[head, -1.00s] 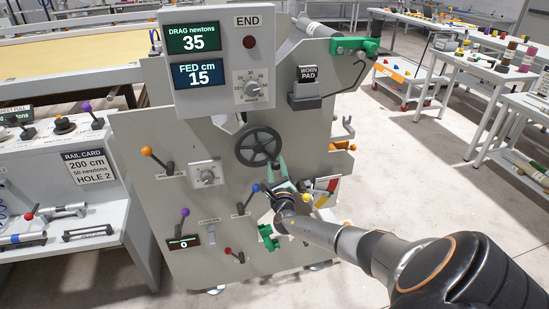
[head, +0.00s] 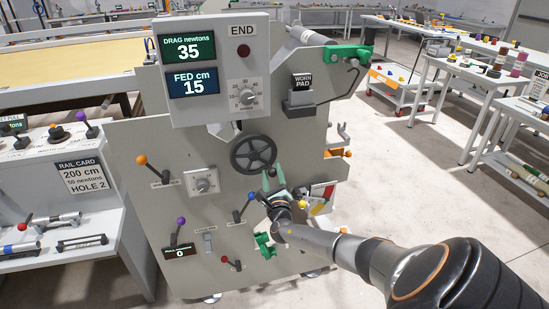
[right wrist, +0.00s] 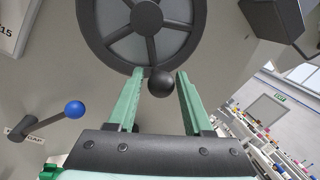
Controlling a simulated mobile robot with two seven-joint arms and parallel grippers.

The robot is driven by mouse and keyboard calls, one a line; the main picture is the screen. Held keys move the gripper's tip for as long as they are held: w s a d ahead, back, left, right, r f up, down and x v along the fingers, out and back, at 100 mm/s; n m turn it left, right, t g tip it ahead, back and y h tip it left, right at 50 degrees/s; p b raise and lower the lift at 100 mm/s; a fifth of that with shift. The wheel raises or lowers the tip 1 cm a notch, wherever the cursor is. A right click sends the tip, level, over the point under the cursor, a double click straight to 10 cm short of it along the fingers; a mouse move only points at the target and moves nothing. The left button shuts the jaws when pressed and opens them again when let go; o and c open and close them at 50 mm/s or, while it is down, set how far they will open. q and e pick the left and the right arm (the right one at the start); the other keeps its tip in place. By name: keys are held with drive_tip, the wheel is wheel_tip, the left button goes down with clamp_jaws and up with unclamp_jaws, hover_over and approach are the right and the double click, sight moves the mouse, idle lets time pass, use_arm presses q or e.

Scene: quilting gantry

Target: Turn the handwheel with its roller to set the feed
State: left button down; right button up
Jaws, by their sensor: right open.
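The dark spoked handwheel (head: 253,154) is on the grey machine front, below the display box. It shows at the top of the right wrist view (right wrist: 145,25), with its dark round roller (right wrist: 160,84) at the lower rim. My right gripper (head: 270,180) is open just below the wheel. In the right wrist view its two green fingers stand on either side of the roller, with gaps visible; I cannot tell whether they touch it. The fed display (head: 194,81) reads 15 cm and the drag display (head: 188,49) reads 35 newtons. My left gripper is out of view.
A blue-knobbed lever (head: 242,210) is close left of my right gripper. A green part (head: 264,245) is below it, and orange (head: 142,160) and purple (head: 181,222) knobbed levers are further left. The rail card (head: 82,175) reads 200 cm, 50 newtons, hole 2.

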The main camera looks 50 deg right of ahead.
drive_tip(key=p+v, duration=0.2)
drive_tip(key=v, duration=1)
drive_tip(key=s+a+f+m+g+y+p, duration=0.1)
drive_tip(key=s+a+f+m+g+y, duration=0.25)
drive_tip(key=s+a+f+m, duration=0.4)
drive_tip(key=s+a+f+m+g+y, duration=0.3)
drive_tip(key=s+a+f+m+y, duration=0.15)
drive_tip(key=a+f+m, duration=0.5)
drive_tip(key=s+a+r+m+y, duration=0.2)
drive_tip(key=s+a+m+y, duration=0.1)
drive_tip(key=a+m, duration=0.4)
drive_tip(key=s+a+r+m+y+p, duration=0.1)
drive_tip(key=s+a+r+m+y, duration=0.2)
drive_tip(key=a+m, duration=0.4)
drive_tip(key=shift+s+a+r+m+t+y, duration=0.25)
drive_tip(key=shift+s+r+m+t+y, duration=0.15)
drive_tip(key=shift+m, duration=0.6)
drive_tip(key=shift+f, duration=0.1)
